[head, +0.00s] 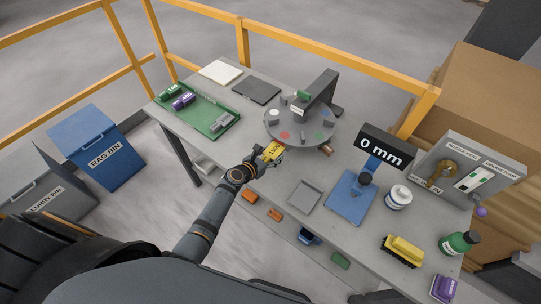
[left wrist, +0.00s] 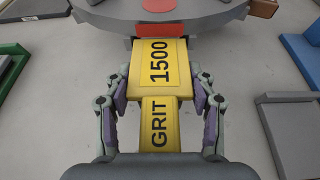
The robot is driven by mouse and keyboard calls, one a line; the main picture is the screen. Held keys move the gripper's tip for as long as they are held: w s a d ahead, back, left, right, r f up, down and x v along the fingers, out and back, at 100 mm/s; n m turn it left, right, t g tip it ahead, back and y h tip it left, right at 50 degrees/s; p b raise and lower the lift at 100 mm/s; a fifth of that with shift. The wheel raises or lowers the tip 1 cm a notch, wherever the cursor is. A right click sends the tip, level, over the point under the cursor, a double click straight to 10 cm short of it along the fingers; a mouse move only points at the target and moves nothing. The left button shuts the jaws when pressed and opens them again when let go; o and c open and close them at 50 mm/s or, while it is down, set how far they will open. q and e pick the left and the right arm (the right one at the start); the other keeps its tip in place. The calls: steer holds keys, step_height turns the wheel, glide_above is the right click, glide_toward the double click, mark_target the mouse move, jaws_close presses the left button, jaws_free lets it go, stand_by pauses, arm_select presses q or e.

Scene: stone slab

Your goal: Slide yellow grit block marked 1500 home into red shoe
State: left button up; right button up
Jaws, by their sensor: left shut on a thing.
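The yellow grit block (head: 271,151) is marked GRIT 1500. My left gripper (head: 262,158) is shut on it at the front edge of the round grey turntable (head: 304,146). In the left wrist view the block (left wrist: 160,65) lies lengthwise between the two fingers (left wrist: 160,95), its wide 1500 end pointing at the turntable. A red piece (left wrist: 158,30), which looks like the red shoe, sits at the turntable edge straight beyond the block. The block's far end is at or very close to it; I cannot tell whether they touch. My right gripper is not in view.
A grey post (head: 316,92) rises behind the turntable. A grey square tray (head: 305,196) and a blue stand with a 0 mm display (head: 380,150) are right.

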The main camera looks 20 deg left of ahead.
arm_select(q)
steer(key=shift+w+d, duration=0.1)
steer(key=shift+w, duration=0.15)
steer(key=shift+w+d, duration=0.1)
steer(key=shift+w, duration=0.2)
steer(key=shift+w+d, duration=0.25)
steer(key=shift+w, duration=0.35)
steer(key=shift+w+r, duration=0.15)
steer(key=shift+r, duration=0.05)
stand_by(0.4)
steer(key=shift+s+a, duration=0.1)
steer(key=shift+s, duration=0.15)
steer(key=shift+s+a+p, duration=0.2)
steer(key=shift+s+p, duration=0.05)
steer(key=shift+s, duration=0.4)
steer(key=shift+s+a+p, duration=0.2)
steer(key=shift+s+p, duration=0.05)
steer(key=shift+s, duration=0.35)
